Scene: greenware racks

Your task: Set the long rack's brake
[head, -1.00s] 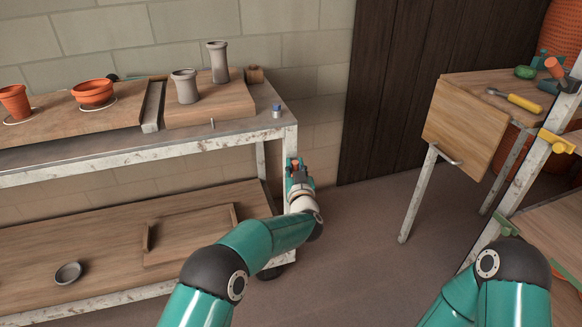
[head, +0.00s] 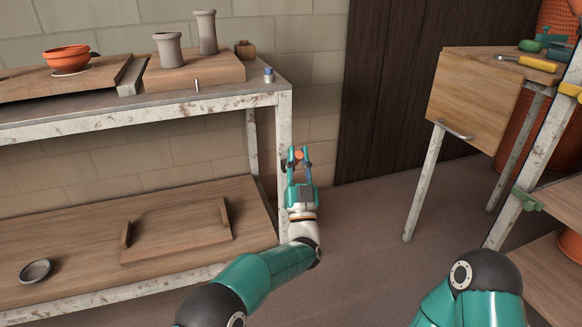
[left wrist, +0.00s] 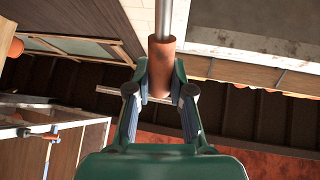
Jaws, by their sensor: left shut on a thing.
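The long rack (head: 120,120) stands at the left in the head view, with a worn white metal frame and wooden shelves. My left gripper (head: 298,158) is at its right end post, with a small orange grip (head: 298,154) between its fingertips. In the left wrist view the orange grip (left wrist: 160,68) is a cylinder on a grey metal rod (left wrist: 170,18). My left gripper (left wrist: 160,95) is shut on it, a finger on each side. Where the rod joins the rack is not clear. My right gripper is out of view; only part of that arm shows.
Two grey vases (head: 168,50) and an orange bowl (head: 68,57) stand on the rack's top boards. A small wooden table (head: 470,100) stands at the right. Another rack (head: 545,140) with yellow and green fittings is at the right edge. The floor (head: 370,230) between is clear.

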